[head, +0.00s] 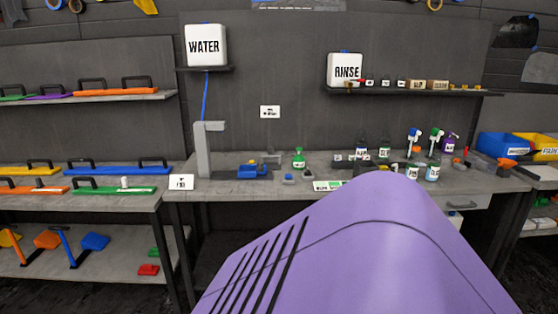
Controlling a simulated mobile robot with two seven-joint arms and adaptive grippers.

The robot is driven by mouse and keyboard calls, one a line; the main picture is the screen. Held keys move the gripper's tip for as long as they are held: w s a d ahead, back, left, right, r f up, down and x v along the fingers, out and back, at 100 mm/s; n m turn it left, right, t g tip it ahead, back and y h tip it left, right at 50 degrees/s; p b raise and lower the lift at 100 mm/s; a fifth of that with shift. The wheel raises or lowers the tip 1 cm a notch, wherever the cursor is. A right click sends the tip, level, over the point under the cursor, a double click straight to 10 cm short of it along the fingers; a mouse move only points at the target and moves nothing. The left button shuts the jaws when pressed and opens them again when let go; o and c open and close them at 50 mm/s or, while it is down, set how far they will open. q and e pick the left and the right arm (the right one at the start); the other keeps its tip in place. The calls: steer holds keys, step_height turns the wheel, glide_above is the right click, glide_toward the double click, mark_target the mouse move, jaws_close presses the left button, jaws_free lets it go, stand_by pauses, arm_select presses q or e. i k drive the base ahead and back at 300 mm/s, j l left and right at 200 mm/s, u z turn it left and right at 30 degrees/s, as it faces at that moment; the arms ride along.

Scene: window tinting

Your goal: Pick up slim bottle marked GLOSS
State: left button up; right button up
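I cannot pick out a bottle marked GLOSS; the bottle labels are too small to read surely. Two dark bottles with white labels stand towards the bench's back, the left one (361,147) and the right one (384,149). In front and to the right stand spray bottles with pale bodies, one with a blue-and-white head (413,173) and one with a green-and-white head (432,173). A purple bottle (450,142) stands right of them. A small green spray bottle (298,160) stands alone further left. Neither of my grippers is in view.
A large purple curved surface with black slots (350,255) fills the foreground and hides part of the grey bench (225,190). White WATER (205,46) and RINSE (345,70) containers stand on wall shelves. Blue and yellow bins (500,146) are at right. Tool racks are at left.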

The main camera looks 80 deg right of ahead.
mark_target(435, 162)
steer(key=k+z, duration=0.1)
steer(key=z, duration=0.3)
steer(key=l+z, duration=0.1)
steer(key=z, duration=0.25)
steer(key=k+l+z, duration=0.1)
steer(key=z, duration=0.3)
steer(key=k+l+z, duration=0.1)
steer(key=z, duration=0.25)
steer(key=k+l+z, duration=0.1)
steer(key=l+z, duration=0.15)
steer(key=k+l+z, duration=0.1)
steer(key=l+z, duration=0.45)
steer(key=l, duration=0.15)
steer(key=k+l+z, duration=0.1)
steer(key=l+z, duration=0.15)
steer(key=l, duration=2.05)
steer(key=i+j+z, duration=0.35)
steer(key=i, duration=0.2)
steer(key=i+j+z, duration=0.35)
steer(key=i+j, duration=0.2)
